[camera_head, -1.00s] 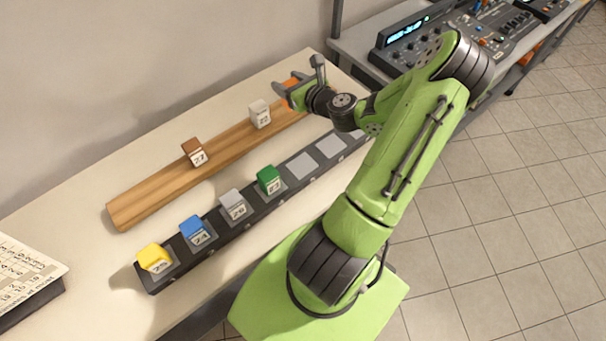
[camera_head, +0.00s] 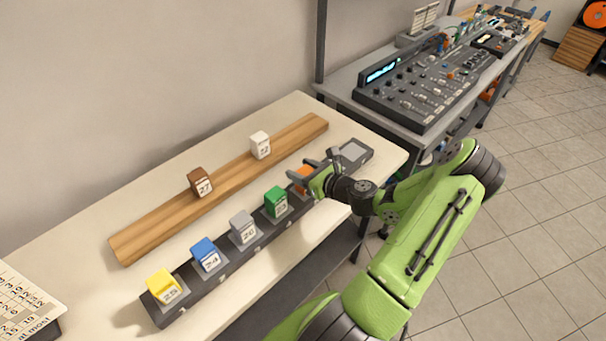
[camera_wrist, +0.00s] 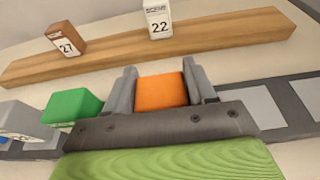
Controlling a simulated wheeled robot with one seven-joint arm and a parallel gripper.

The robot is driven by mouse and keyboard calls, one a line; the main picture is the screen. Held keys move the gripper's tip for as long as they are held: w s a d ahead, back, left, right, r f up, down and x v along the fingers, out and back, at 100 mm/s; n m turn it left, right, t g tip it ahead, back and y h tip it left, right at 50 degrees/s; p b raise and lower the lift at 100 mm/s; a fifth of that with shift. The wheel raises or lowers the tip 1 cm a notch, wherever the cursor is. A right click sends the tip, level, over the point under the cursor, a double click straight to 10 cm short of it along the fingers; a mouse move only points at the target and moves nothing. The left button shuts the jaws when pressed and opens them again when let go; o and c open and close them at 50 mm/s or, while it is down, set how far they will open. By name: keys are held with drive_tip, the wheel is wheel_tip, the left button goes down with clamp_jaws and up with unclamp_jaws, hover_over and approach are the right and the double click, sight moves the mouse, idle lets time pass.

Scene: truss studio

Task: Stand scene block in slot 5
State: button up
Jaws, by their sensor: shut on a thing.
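My gripper (camera_head: 315,176) is shut on an orange block (camera_head: 303,174), which also shows between the fingers in the wrist view (camera_wrist: 162,92). The block is at the dark slotted strip (camera_head: 255,243), just right of the green block (camera_head: 276,201), at the fifth place counted from the yellow end. I cannot tell whether its base touches the strip. The pad under it is hidden. Yellow (camera_head: 164,286), blue (camera_head: 206,253) and grey (camera_head: 243,229) blocks stand in the places to the left. Bare pale pads (camera_wrist: 256,106) show to the right.
A wooden rail (camera_head: 225,195) behind the strip holds a brown block marked 27 (camera_head: 201,183) and a white block marked 22 (camera_head: 260,145). A mixing console (camera_head: 425,90) stands on a bench at the back right. A calendar-like sheet (camera_head: 25,305) lies at the left.

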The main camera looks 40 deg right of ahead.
drive_tip(key=shift+d, duration=0.1)
drive_tip(key=shift+f, duration=0.15)
drive_tip(key=o, duration=1.1)
